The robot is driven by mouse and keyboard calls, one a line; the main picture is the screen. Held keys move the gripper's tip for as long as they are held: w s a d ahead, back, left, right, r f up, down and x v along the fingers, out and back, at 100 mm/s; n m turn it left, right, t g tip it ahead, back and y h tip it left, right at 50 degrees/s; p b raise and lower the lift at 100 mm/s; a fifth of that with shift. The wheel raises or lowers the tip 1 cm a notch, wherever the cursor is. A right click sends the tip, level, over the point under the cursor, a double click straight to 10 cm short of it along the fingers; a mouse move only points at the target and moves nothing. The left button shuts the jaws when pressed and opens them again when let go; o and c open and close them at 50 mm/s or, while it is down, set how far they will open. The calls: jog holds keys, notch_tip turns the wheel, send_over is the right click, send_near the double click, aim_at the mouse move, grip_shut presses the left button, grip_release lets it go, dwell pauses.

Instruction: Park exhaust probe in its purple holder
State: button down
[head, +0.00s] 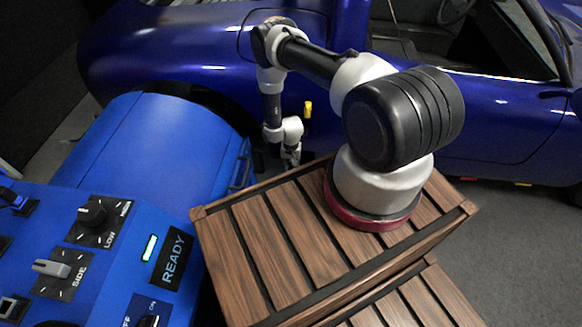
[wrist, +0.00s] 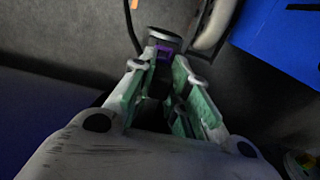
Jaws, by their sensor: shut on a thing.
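In the wrist view my gripper (wrist: 162,95) has its green-padded fingers around a dark, slim thing, which I take to be the exhaust probe; its body is mostly hidden between the fingers. A purple piece (wrist: 164,52), apparently the purple holder, shows just beyond the fingertips, by a grey round end (wrist: 165,39). I cannot tell whether the probe touches it or is inside it. In the head view my gripper (head: 291,157) points down between the blue car and the blue machine, small and dark. The probe and holder cannot be made out there.
The blue car (head: 190,45) stands behind my arm. The blue dynamometer cabinet (head: 150,150) with knobs and a READY panel (head: 174,258) is at left. A yellow piece (head: 308,109) is near my wrist. A pale pipe (wrist: 212,25) and black cable run beyond the fingers.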

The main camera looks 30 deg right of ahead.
jog(key=shift+r, duration=1.85)
